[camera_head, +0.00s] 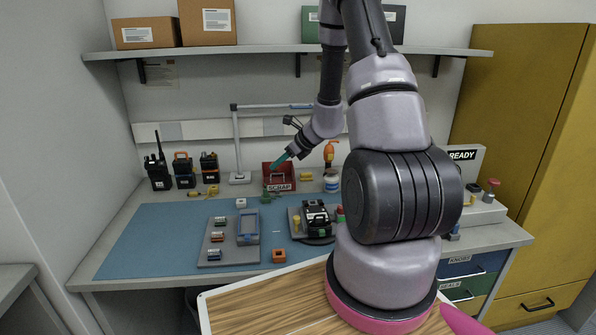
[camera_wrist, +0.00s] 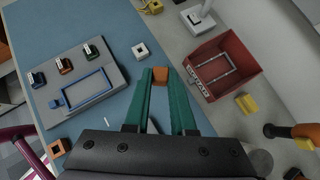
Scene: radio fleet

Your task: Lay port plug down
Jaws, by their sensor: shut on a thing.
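My gripper (camera_wrist: 160,77) has long green fingers, which are shut on a small orange-brown block, seemingly the port plug (camera_wrist: 160,75), at their tips in the wrist view. In the head view my gripper (camera_head: 272,167) reaches down and left near the red scrap bin (camera_head: 279,187); the plug cannot be made out there. In the wrist view the red bin (camera_wrist: 225,68) is just right of the fingertips, and bare blue mat (camera_wrist: 115,22) lies to the left. Whether the plug touches anything below it cannot be told.
A grey tray (camera_head: 207,256) with a blue frame (camera_head: 248,240) and several small parts lies on the mat. A white square ring (camera_head: 241,203) and an orange one (camera_head: 279,255) lie nearby. Radios (camera_head: 184,170) stand back left; a dark device (camera_head: 316,218) sits right.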

